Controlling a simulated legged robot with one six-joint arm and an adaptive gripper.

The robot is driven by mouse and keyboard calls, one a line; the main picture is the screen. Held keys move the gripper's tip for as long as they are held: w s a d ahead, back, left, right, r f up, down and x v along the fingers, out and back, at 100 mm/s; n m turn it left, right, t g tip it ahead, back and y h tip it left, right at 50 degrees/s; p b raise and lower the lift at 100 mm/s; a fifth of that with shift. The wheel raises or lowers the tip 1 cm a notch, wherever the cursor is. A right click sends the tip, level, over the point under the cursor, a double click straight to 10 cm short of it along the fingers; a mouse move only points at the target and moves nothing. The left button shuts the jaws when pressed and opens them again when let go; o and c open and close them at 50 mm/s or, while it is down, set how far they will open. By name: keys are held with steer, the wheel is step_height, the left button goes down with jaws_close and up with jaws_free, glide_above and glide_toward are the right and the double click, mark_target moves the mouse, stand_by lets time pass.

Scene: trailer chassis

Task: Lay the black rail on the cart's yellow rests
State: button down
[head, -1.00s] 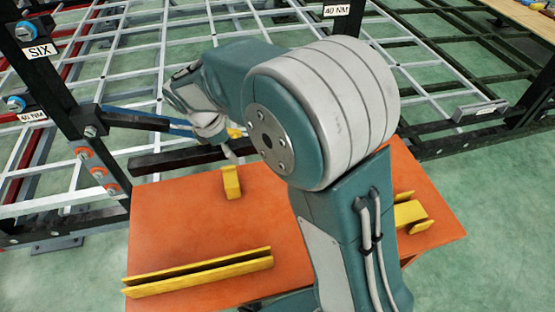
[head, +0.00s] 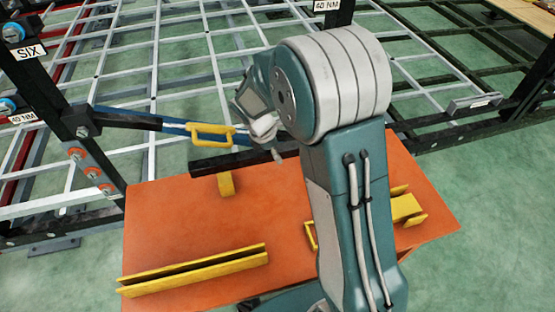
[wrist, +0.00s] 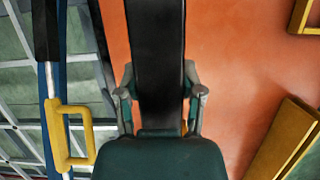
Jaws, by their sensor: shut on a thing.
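My gripper (wrist: 160,85) is shut on the black rail (wrist: 155,40), with one finger on each side of it. In the head view the rail (head: 215,163) lies crosswise along the far edge of the orange cart (head: 170,215). Its left end is above the far yellow rest (head: 226,186); I cannot tell whether they touch. Another yellow rest (head: 405,208) is at the cart's right, partly behind my arm. A long yellow channel (head: 195,270) lies at the near left. The rail's right end is hidden by my arm.
A blue bar with a yellow handle (head: 210,130) runs just beyond the rail, close to my gripper; the handle also shows in the wrist view (wrist: 88,135). A black post (head: 60,100) stands at left. Grey chassis grating (head: 150,70) fills the back. The cart's middle is clear.

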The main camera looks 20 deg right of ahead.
steer(key=x, duration=0.3)
steer(key=shift+w+a+f, duration=0.1)
steer(key=shift+a+f, duration=0.15)
steer(key=shift+f, duration=0.15)
steer(key=shift+c, duration=1.1)
jaws_free()
steer(key=shift+r, duration=0.1)
steer(key=v, duration=1.1)
steer(key=shift+a, duration=0.1)
steer(key=shift+a+r, duration=0.1)
steer(key=shift+r, duration=0.45)
steer(key=s+d+r+m+t+y, duration=0.1)
steer(key=s+d+r+m+t, duration=0.1)
steer(key=s+r+m, duration=0.4)
steer(key=s+d+r+m+t+y, duration=0.1)
steer(key=s+r+m, duration=0.5)
steer(key=s+m, duration=0.6)
steer(key=shift+s+d+r+t+y, duration=0.35)
steer(key=shift+s+t+y, duration=0.7)
steer(key=shift+s, duration=1.6)
